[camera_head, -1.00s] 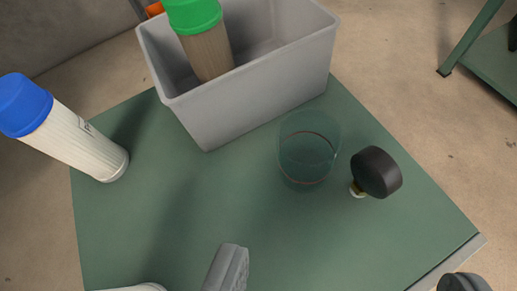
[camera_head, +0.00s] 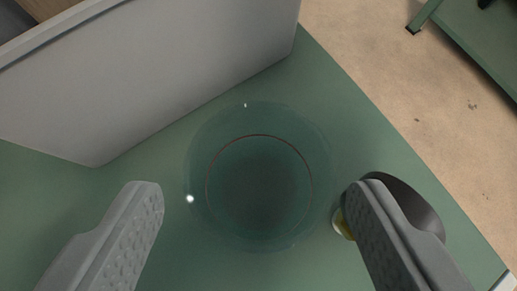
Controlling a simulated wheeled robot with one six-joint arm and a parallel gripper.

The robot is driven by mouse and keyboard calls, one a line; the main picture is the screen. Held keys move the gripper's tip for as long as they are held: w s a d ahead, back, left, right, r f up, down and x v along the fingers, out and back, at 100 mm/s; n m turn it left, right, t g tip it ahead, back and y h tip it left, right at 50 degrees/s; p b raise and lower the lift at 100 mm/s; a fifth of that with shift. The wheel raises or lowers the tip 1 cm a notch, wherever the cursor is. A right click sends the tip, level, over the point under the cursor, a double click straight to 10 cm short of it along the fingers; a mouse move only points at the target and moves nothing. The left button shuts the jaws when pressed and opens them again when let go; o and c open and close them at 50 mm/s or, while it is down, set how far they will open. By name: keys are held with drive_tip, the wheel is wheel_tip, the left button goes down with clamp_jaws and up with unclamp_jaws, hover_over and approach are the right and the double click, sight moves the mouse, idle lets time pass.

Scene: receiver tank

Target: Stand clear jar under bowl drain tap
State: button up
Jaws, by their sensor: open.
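The clear jar (camera_head: 258,150) stands upright on the green table top (camera_head: 335,90), seen from above with a thin reddish ring inside its rim. My gripper (camera_head: 255,215) is open, with one grey finger at the lower left and one at the lower right. The jar lies between and just ahead of the fingertips, and no contact with it shows. The bowl and its drain tap are not in view.
A grey bin (camera_head: 150,75) stands close behind the jar at the upper left. A black round gauge-like part (camera_head: 415,210) with a brass stem sits right of the jar, partly hidden by my right finger. The table's edge runs along the right.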

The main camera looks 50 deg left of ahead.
sight(263, 127)
drive_tip(key=shift+x, duration=2.85)
drive_tip(key=shift+w+r, duration=0.15)
drive_tip(key=c, duration=0.9)
drive_tip(key=shift+o, duration=0.2)
drive_tip(key=shift+d+r, duration=0.2)
drive_tip(key=shift+r, duration=0.3)
wheel_tip(263, 127, up, 10)
drive_tip(key=s+d, duration=0.3)
drive_tip(key=d, duration=1.6)
drive_tip(key=shift+d+r, duration=0.25)
